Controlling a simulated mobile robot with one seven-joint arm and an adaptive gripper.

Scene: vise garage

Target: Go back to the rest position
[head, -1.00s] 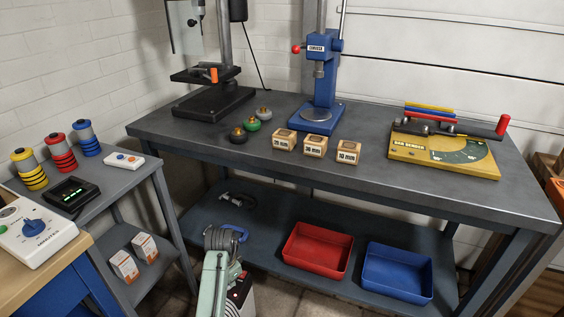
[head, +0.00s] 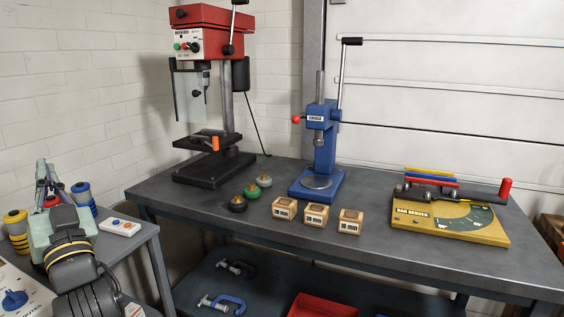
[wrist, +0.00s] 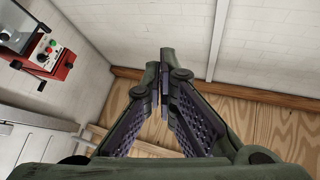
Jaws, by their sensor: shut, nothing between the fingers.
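My gripper (head: 45,180) is at the left of the head view, raised and pointing up, in front of the small side table. The green gripper body and black wrist hide part of that table. In the wrist view, my gripper (wrist: 160,85) has its two dark fingers together at the tips, with nothing seen between them. Beyond the fingers are pale walls and a wooden board (wrist: 270,125).
The grey workbench (head: 400,250) carries a red drill press (head: 210,18), a blue arbor press (head: 322,150), wooden blocks (head: 316,216), round knobs and a yellow bar bender (head: 450,225). Clamps (head: 222,304) and a red tray (head: 325,307) are on the shelf below.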

